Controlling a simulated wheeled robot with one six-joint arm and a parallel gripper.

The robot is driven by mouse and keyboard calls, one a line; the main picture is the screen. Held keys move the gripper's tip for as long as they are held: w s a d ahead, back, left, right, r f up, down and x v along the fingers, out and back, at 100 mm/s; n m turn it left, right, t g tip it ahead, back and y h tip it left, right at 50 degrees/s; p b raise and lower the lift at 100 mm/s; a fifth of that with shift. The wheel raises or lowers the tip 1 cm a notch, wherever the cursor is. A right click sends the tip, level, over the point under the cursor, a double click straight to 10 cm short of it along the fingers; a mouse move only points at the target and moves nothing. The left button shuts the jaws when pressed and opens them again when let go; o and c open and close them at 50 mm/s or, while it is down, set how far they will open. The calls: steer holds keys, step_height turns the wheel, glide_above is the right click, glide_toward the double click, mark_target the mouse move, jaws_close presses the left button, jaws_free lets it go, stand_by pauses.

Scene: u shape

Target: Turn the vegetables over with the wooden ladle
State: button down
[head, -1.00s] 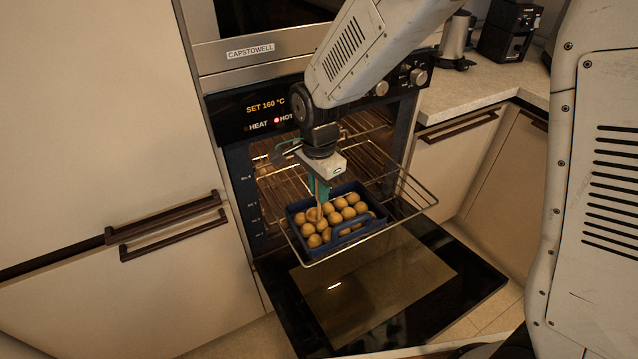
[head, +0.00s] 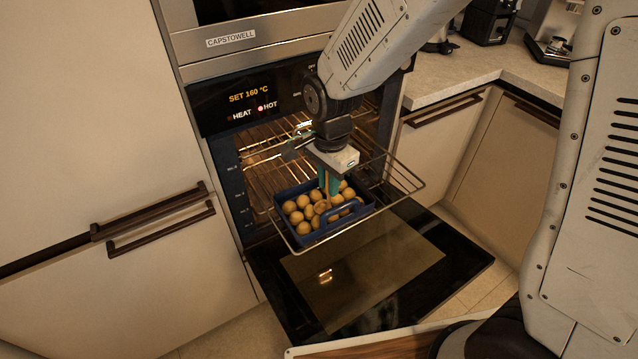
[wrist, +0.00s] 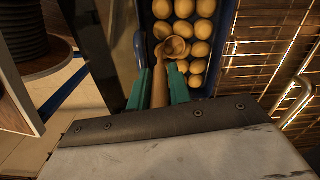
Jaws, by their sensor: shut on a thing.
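The vegetables (head: 296,217) are round, yellow-brown pieces lying in a blue tray (head: 305,239) in the head view. They also show in the wrist view (wrist: 184,29). My gripper (head: 328,182) is above the tray, pointing down. Its green fingers (wrist: 178,84) are shut on the handle of the wooden ladle (wrist: 160,84). The ladle's bowl (wrist: 173,48) is down among the vegetables near one end of the tray. Whether anything lies in the bowl is unclear. My gripper hides some of the vegetables in the head view.
The tray rests on a pulled-out wire rack (head: 404,178) of the oven, whose display reads SET 160 °C and HOT. The open oven door (head: 370,270) lies below the rack. Cabinets with dark handles (head: 160,226) stand at the left; a counter (head: 465,75) is at the right.

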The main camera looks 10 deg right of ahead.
steer(key=shift+w+d, duration=2.15)
steer(key=shift+w, duration=1.4)
steer(key=s+a, duration=0.3)
steer(key=s, duration=0.1)
steer(key=shift+s+a, duration=0.1)
steer(key=shift+a, duration=0.3)
steer(key=shift+r, duration=0.1)
step_height(320, 180, up, 12)
steer(key=shift+r, duration=0.15)
